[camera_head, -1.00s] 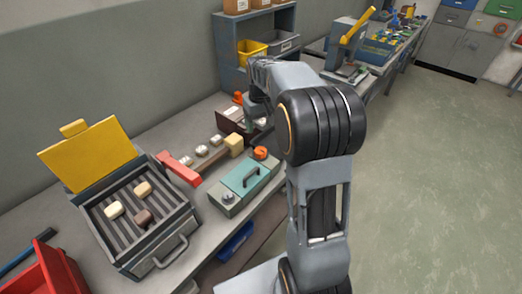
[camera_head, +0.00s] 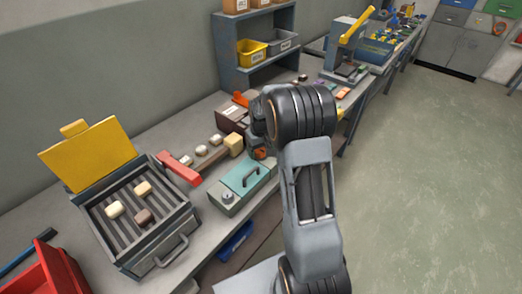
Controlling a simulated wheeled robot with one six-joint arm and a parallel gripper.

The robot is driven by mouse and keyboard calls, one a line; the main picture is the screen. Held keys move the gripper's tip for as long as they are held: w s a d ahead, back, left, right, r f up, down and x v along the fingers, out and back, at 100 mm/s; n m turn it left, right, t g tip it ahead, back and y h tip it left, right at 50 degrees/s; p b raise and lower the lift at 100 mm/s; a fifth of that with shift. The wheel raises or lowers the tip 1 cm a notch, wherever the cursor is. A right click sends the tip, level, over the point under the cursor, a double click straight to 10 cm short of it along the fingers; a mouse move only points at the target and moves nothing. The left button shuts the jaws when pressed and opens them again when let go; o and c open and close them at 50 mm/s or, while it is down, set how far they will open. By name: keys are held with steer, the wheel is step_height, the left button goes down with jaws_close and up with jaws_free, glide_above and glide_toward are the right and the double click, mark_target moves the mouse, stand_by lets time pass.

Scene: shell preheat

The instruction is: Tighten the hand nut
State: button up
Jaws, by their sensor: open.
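My gripper (camera_head: 257,146) is open and low over the orange knob, mostly hidden by my own arm. I cannot tell whether its fingers touch the knob.
A grill-like unit (camera_head: 186,222) with a raised yellow lid (camera_head: 90,158) and several blocks stands left. A red-ended bar (camera_head: 178,168) with pale pieces lies behind the teal box. A dark brown box (camera_head: 231,117) and a grey shelf (camera_head: 232,76) stand beyond.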

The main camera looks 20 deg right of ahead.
steer(key=shift+f, duration=0.25)
steer(key=shift+c, duration=0.2)
steer(key=c, duration=0.9)
